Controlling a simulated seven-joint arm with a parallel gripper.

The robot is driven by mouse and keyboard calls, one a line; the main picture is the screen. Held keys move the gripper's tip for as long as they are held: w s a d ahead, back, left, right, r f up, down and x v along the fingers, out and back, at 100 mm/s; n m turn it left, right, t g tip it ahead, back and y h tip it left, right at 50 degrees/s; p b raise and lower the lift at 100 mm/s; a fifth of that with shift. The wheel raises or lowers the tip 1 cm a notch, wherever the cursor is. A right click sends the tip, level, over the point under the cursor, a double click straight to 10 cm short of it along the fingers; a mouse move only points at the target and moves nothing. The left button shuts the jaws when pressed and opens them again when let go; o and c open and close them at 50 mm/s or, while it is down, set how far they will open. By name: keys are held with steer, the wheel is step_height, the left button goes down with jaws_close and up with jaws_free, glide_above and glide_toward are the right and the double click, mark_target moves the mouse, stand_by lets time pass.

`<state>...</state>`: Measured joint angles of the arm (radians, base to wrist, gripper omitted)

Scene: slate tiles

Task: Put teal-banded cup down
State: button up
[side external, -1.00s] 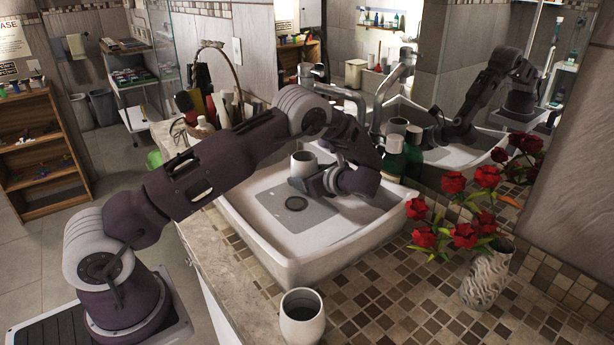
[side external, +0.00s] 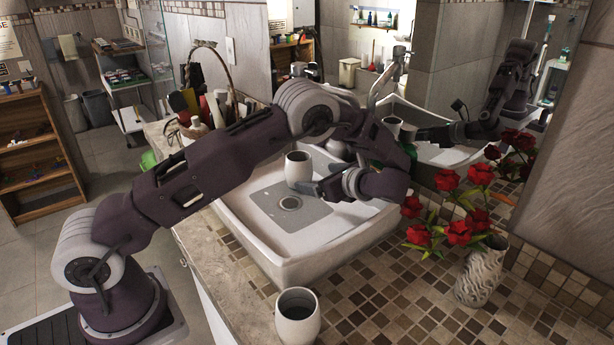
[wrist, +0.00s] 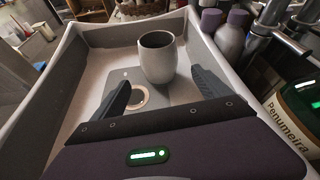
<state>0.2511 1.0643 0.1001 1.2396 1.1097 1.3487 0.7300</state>
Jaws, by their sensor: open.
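A pale cup (side external: 298,167) with a dark inside stands upright in the white sink (side external: 262,240). It also shows in the wrist view (wrist: 158,62), just ahead of my fingertips. I cannot make out a teal band on it. My gripper (side external: 312,187) is low over the basin, right of the cup and close to it. In the wrist view my gripper's fingers (wrist: 160,91) are spread wide with nothing between them. A second pale cup (side external: 298,320) stands on the counter in front of the sink, and no teal shows on it either.
A vase (side external: 483,272) with red flowers stands on the tiled counter at right. Bottles (wrist: 232,38) and the faucet (wrist: 270,22) are behind the basin. A basket (side external: 195,125) of items sits at the left. The basin around the drain (side external: 289,203) is clear.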

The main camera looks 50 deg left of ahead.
steer(key=v, duration=0.3)
steer(key=shift+a, duration=0.1)
steer(key=shift+r, duration=0.1)
steer(key=s+d+r+n+h, duration=0.2)
steer(key=s+r+n+h, duration=0.25)
steer(key=s+r, duration=0.35)
steer(key=s+d+r+n+h, duration=0.2)
steer(key=s+r+n+h, duration=0.3)
steer(key=s, duration=0.5)
steer(key=s+d+r+n+t+h, duration=0.1)
steer(key=s+d+n+t+h, duration=0.1)
steer(key=s+d+n, duration=0.2)
steer(key=s+d+r+n+t+h, duration=0.1)
steer(key=s+d+n+t+h, duration=0.1)
steer(key=s, duration=0.9)
steer(key=d+n, duration=0.1)
steer(key=d, duration=0.1)
steer(key=shift+d+n+t, duration=0.25)
steer(key=shift+n+t, duration=0.05)
steer(key=shift+n, duration=0.05)
